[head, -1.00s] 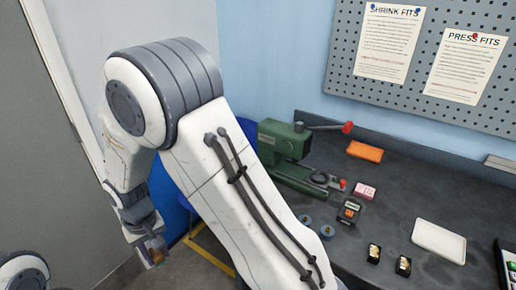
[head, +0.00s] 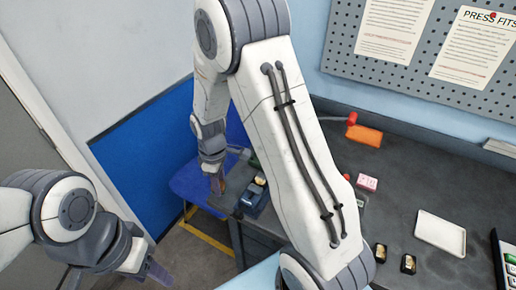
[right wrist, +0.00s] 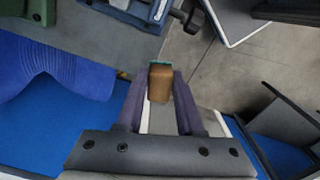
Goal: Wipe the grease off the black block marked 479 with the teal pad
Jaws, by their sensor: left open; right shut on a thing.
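My right gripper (head: 216,184) hangs at the left end of the bench. In the right wrist view it is shut on a brown block with a teal edge (right wrist: 160,80), which I take as the teal pad. My left gripper (head: 115,278) is open and empty at the lower left, away from the bench. Two small black blocks with yellowish tops, one at the left (head: 380,253) and one at the right (head: 408,264), stand apart on the bench. Their markings are too small to read, so I cannot tell which is 479.
A white tray (head: 440,234), a pink-and-white box (head: 367,183) and an orange block (head: 365,136) lie on the bench. A blue device (head: 255,199) sits near its left end. My right arm hides the bench's middle. Bare bench surrounds the tray.

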